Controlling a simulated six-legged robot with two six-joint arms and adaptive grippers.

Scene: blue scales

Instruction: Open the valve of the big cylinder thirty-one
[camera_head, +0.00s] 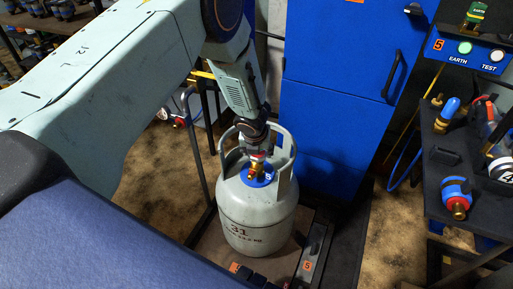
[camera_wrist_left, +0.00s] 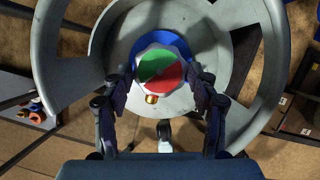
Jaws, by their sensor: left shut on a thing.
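The big grey cylinder (camera_head: 245,222) marked 31 stands upright on a low platform, with a collar handle around its top. Its brass valve with a blue ring (camera_head: 258,176) sits inside the collar. My left gripper (camera_head: 257,152) reaches down from above into the collar and is shut on the valve knob. In the left wrist view the knob (camera_wrist_left: 161,72) is round, half green and half red, between the two fingers (camera_wrist_left: 162,84). A brass outlet (camera_wrist_left: 152,99) shows below it. My right gripper is not in view.
A blue cabinet (camera_head: 335,85) stands right behind the cylinder. At right, a dark bench (camera_head: 447,180) holds blue and brass fittings (camera_head: 456,195) under an EARTH/TEST panel (camera_head: 465,50). The platform (camera_head: 285,258) has orange number tags. Bare floor (camera_head: 385,245) lies between platform and bench.

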